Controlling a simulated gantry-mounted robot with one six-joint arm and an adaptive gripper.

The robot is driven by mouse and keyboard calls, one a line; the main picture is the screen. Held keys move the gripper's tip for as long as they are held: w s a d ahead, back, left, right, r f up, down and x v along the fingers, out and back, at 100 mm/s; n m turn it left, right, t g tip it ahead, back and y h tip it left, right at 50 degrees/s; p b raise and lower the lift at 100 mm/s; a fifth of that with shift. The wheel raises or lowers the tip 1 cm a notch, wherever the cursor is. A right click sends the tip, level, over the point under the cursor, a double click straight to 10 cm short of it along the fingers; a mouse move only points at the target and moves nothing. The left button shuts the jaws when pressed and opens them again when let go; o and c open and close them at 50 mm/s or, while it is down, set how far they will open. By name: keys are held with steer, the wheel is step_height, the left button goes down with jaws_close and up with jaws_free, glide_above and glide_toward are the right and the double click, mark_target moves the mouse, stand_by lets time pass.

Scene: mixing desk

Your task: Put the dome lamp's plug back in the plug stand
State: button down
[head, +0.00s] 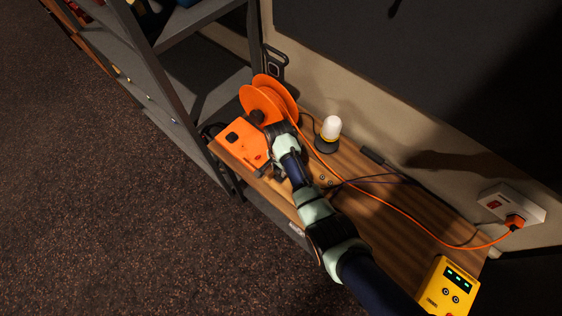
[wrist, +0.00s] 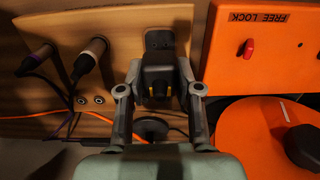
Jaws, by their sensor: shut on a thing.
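My gripper (wrist: 158,92) is shut on a black plug (wrist: 156,76) with two yellowish marks, held between its fingertips in the wrist view. A dark upright-looking piece with a small hole, likely the plug stand (wrist: 159,40), shows just beyond the plug. Whether the plug touches it or sits in it I cannot tell. In the head view my gripper (head: 278,170) is beside the orange box, and the plug is hidden there. The dome lamp (head: 331,128), a white dome on a dark base, stands upright near the wall, behind my gripper.
An orange box (head: 242,142) and orange cable reel (head: 268,98) are left of my gripper. The orange cord runs to a wall socket (head: 512,205). Cabled jacks (wrist: 90,52) are close by in the wrist view. A yellow device (head: 447,285) is at the right end.

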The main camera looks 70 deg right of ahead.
mark_target(280, 173)
steer(key=shift+f+b, duration=0.4)
steer(key=shift+f, duration=0.7)
steer(key=shift+f+b, duration=0.6)
steer(key=shift+f, duration=0.25)
steer(key=shift+f, duration=0.6)
stand_by(1.5)
steer(key=c, duration=0.7)
jaws_free()
step_height(280, 173, up, 12)
